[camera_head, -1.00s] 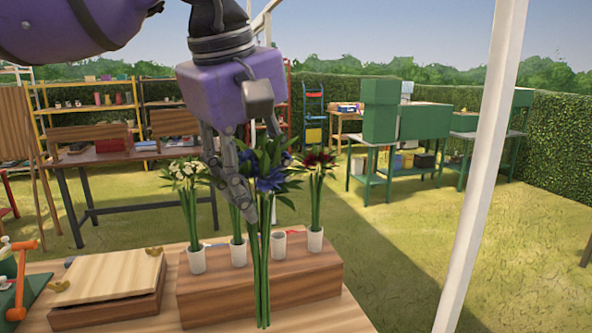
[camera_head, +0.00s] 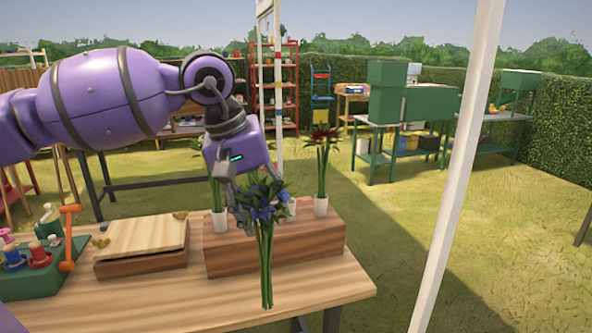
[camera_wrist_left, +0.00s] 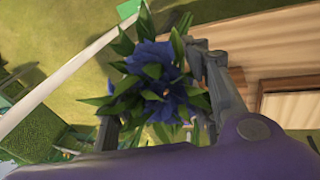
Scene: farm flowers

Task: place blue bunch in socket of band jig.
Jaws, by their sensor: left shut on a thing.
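My left gripper (camera_head: 258,205) is shut on the blue bunch (camera_head: 266,250), which has blue flowers, green leaves and long stems. It hangs roughly upright in front of the wooden block, and whether its stem ends touch the table is unclear. In the left wrist view the blue flowers (camera_wrist_left: 160,92) sit between the fingers (camera_wrist_left: 160,108). A green device (camera_head: 45,272) with an orange lever and coloured spools is at the table's left; I cannot tell whether it is the band jig. My right gripper is not in view.
The wooden block (camera_head: 300,247) holds white cups, one with a dark red bunch (camera_head: 325,158). A lidded wooden box (camera_head: 145,240) stands left of it. The table's front right (camera_head: 340,283) is bare. A white post (camera_head: 460,160) rises at the right.

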